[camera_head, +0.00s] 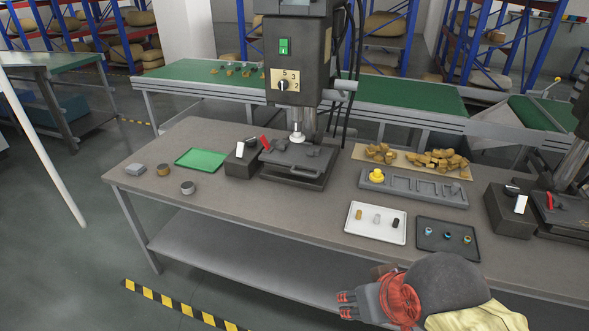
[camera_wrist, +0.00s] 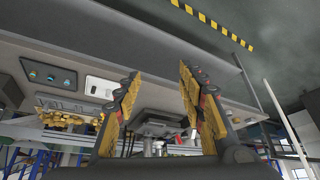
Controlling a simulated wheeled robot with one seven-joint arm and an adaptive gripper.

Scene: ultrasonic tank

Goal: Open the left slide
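A dark press machine (camera_head: 297,70) stands at the middle of the table, with a green switch and a dial. Under its head is a dark flat fixture (camera_head: 300,160), which looks like the left slide, with a red lever (camera_head: 265,143) at its left. I cannot tell whether it is open or shut. My gripper (camera_head: 344,305) is in front of the table's front edge, low and to the right of the fixture, well apart from it. In the wrist view, which looks upside down, my gripper (camera_wrist: 160,72) has its fingers spread with nothing between them.
A second dark fixture (camera_head: 565,215) with a red lever is at the right edge. A green tray (camera_head: 201,158), a white tray (camera_head: 375,231), a black tray (camera_head: 447,249) and a grey rack (camera_head: 413,195) lie on the table. Bare table is at the front left.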

